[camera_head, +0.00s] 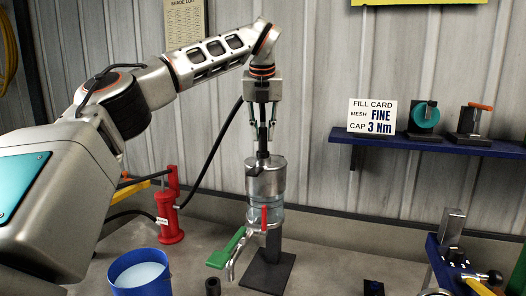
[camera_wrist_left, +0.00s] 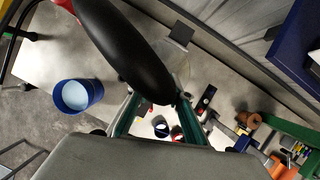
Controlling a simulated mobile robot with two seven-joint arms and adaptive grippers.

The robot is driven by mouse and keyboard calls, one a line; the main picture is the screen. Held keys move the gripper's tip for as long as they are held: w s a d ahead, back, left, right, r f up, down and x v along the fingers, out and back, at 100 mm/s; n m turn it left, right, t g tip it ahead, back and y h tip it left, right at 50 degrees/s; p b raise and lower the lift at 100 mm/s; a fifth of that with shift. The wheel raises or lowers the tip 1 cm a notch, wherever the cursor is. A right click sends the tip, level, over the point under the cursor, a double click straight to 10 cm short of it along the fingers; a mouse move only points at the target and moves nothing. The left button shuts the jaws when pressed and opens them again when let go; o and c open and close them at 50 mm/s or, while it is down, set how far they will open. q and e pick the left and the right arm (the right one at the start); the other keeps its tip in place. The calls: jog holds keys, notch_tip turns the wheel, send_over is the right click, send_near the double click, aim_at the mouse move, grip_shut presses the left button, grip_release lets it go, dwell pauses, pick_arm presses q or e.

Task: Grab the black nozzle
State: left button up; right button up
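The disperser column (camera_head: 265,182) is a clear and metal cylinder on a dark stand. A black nozzle (camera_head: 262,146) stands upright at its top. My left gripper (camera_head: 262,128) points down right above the column, its fingers apart on either side of the nozzle's upper end. I cannot tell whether they touch it. In the left wrist view a large black rounded shape (camera_wrist_left: 128,50), seemingly the hose, passes between the open fingers (camera_wrist_left: 157,104) and hides what lies under it. My right gripper is in neither view.
A black hose (camera_head: 211,148) arcs from the red pump (camera_head: 168,217) up behind my left gripper. A blue bucket (camera_head: 140,275) of pale liquid stands at front left. A blue shelf (camera_head: 430,143) is at right.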

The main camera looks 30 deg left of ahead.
pick_arm(q)
grip_shut()
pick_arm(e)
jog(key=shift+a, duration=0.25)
